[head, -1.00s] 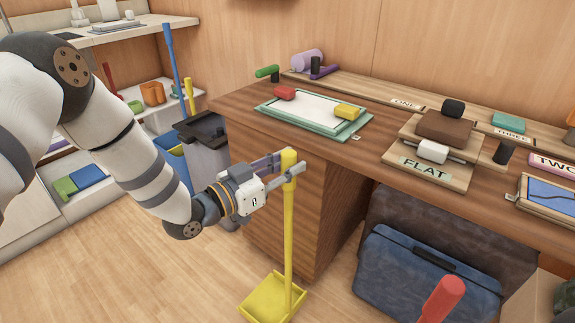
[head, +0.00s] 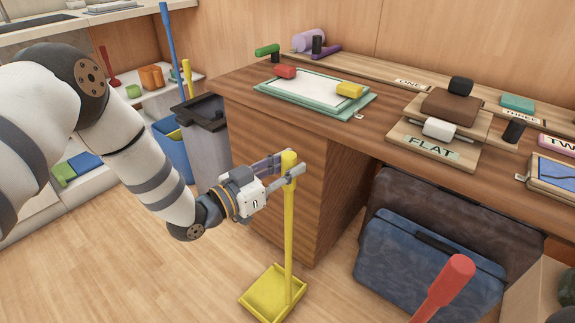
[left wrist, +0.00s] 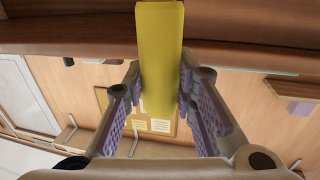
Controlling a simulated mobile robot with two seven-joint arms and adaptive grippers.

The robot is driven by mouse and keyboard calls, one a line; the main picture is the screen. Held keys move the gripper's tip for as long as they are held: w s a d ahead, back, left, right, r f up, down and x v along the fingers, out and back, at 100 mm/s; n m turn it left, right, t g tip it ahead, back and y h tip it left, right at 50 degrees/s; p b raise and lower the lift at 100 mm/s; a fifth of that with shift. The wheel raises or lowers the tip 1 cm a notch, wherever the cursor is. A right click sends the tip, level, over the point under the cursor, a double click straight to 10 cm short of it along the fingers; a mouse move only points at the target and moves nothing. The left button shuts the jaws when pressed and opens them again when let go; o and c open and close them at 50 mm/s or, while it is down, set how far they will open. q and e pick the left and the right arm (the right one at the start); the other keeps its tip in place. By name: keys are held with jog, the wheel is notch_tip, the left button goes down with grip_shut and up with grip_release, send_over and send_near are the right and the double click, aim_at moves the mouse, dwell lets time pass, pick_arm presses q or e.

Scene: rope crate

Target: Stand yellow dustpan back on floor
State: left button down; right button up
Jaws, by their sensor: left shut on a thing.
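The yellow dustpan (head: 289,232) stands upright in the head view, its long handle vertical and its pan low over the wooden floor. I cannot tell whether the pan touches the floor. My left gripper (head: 285,170) is shut on the handle near its top. In the left wrist view the yellow handle (left wrist: 158,60) lies between the two purple-padded fingers of the left gripper (left wrist: 160,105). My right gripper is not in view.
A wooden desk (head: 270,140) stands right behind the dustpan. A grey bin (head: 205,135) is behind the left arm. A blue case (head: 425,265) leans under the desk, and a red handle (head: 447,283) rises at the front right. Floor left of the dustpan is clear.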

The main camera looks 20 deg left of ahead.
pick_arm(q)
jog(key=shift+f+b, duration=0.35)
jog(key=shift+f, duration=0.15)
dwell(0.3)
jog(key=c, duration=1.2)
grip_release()
jog(key=shift+c, duration=0.2)
jog(key=shift+f, duration=0.1)
jog(key=v, duration=1.2)
